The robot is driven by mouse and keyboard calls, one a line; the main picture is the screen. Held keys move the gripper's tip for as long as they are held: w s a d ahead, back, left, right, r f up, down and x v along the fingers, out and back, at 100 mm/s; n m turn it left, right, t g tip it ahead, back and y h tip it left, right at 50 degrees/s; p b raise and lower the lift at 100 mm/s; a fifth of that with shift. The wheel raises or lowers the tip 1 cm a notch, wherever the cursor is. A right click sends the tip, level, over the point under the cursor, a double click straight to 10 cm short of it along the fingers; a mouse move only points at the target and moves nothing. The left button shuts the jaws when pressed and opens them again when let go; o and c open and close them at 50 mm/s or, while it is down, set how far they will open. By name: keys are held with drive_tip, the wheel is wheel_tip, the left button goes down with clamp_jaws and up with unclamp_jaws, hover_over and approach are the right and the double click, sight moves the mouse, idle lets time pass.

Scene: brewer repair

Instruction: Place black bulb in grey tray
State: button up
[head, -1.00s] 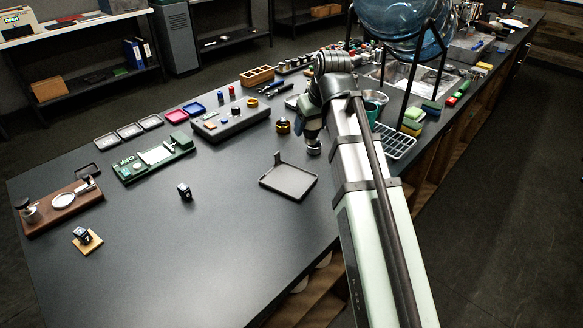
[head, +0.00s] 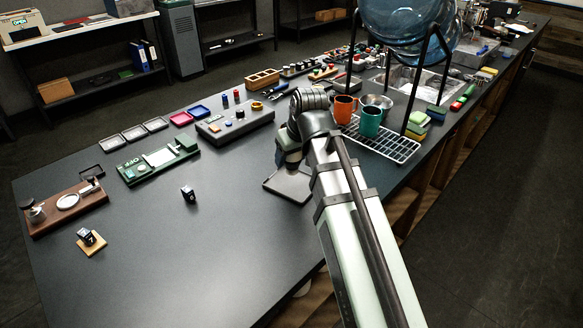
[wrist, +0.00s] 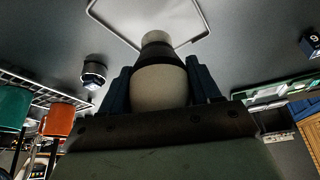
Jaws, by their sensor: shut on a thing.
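The grey tray (head: 293,190) lies flat on the dark counter, partly covered by my arm in the head view. Its pale rim shows at the top of the wrist view (wrist: 202,18). My gripper (wrist: 160,82) is shut on what looks like the black bulb (wrist: 160,50), with a dark collar, a pale rounded body and a light tip pointing away. In the head view my gripper (head: 287,160) is above the far part of the tray. Whether the bulb touches the tray cannot be told.
A dark cylindrical thing (wrist: 95,70) stands left of my gripper in the wrist view. An orange mug (head: 344,107) and a teal mug (head: 370,122) stand on a wire rack (head: 400,148) at right. A small black cube (head: 188,194) sits left, with open counter around it.

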sight(292, 167)
drive_tip(key=shift+f, duration=2.1)
drive_tip(key=shift+f, duration=0.15)
drive_tip(key=o, duration=1.1)
drive_tip(key=shift+v, duration=6.15)
drive_tip(key=shift+w, duration=0.1)
